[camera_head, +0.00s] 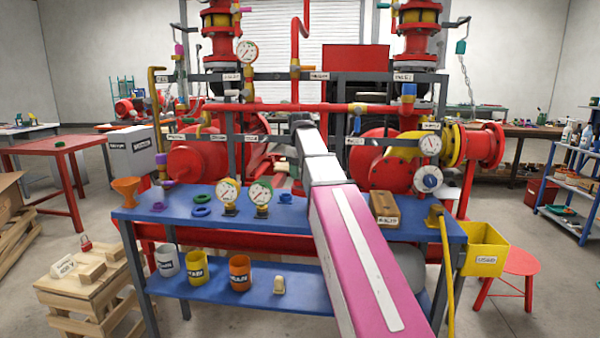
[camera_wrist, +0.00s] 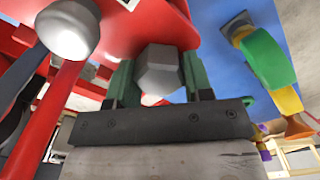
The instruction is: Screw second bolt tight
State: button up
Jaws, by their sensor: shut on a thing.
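In the wrist view a grey hex bolt head (camera_wrist: 160,72) sits against a red flange-like part (camera_wrist: 135,22). My gripper (camera_wrist: 160,82) has its two green fingers on either side of the bolt head and is shut on it. A second, rounded metal bolt head (camera_wrist: 67,30) is at the upper left on the same red part. The bolt's shank and thread are hidden, so I cannot tell how far it is screwed in. In the head view my arm reaches over the bench to the red pump pipework, and it hides the fingers and the bolt.
A blue bench (camera_head: 300,222) holds gauges (camera_head: 229,192), an orange funnel (camera_head: 126,190) and a wooden block (camera_head: 384,208). Red pumps and grey frame posts crowd the arm's end. A yellow bin (camera_head: 484,250) hangs at the bench's right. Open floor lies at the lower right.

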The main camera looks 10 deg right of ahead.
jog(key=m, duration=0.6)
jog(key=shift+m, duration=0.3)
jog(key=o, duration=1)
jog(key=shift+n, duration=0.4)
